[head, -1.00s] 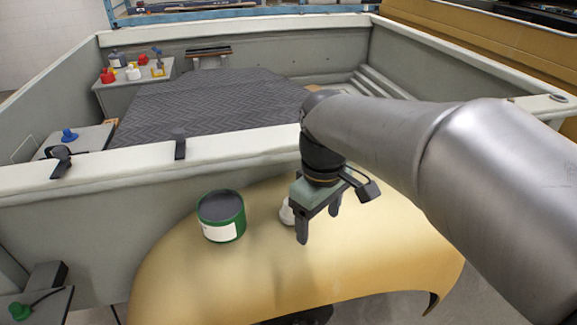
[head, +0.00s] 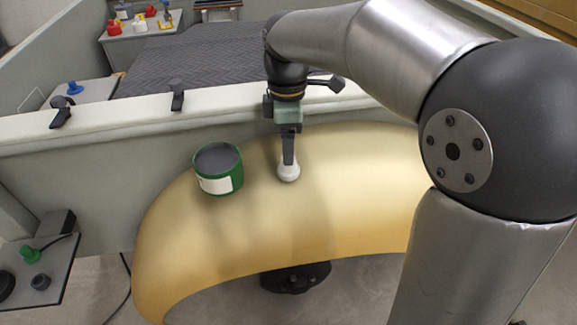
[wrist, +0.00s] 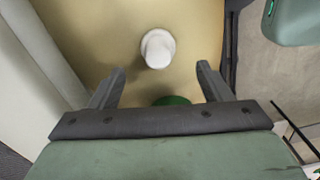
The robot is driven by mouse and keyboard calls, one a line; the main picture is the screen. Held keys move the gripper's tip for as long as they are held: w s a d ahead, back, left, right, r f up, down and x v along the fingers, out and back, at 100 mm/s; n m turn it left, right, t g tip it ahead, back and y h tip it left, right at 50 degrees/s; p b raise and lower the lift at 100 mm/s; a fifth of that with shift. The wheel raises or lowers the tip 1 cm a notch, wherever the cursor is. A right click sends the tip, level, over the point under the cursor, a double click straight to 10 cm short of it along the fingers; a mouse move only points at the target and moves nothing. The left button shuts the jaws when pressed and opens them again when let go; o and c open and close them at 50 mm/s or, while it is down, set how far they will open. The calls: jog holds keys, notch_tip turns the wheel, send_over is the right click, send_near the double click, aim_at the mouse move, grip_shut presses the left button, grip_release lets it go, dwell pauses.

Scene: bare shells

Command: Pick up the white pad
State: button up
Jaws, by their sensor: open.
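The white pad (head: 288,168) is a small rounded white piece on the curved yellow panel, right of the green can. In the wrist view the white pad (wrist: 158,48) lies ahead of my fingers, centred between their lines and beyond their tips. My gripper (head: 289,155) points down over the pad in the head view, and one finger partly covers the pad. In the wrist view my gripper (wrist: 161,75) is open, with nothing between its fingers.
A green can (head: 218,170) with dark contents stands on the yellow panel (head: 240,235), left of the pad. A grey shell wall (head: 130,125) with a pale rim runs behind the panel. A side shelf (head: 40,270) holds a green-topped item at lower left.

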jog(key=shift+d+f+p, duration=0.1)
jog(key=shift+f+p, duration=0.2)
jog(key=shift+f, duration=3.2)
jog(key=c, duration=1.1)
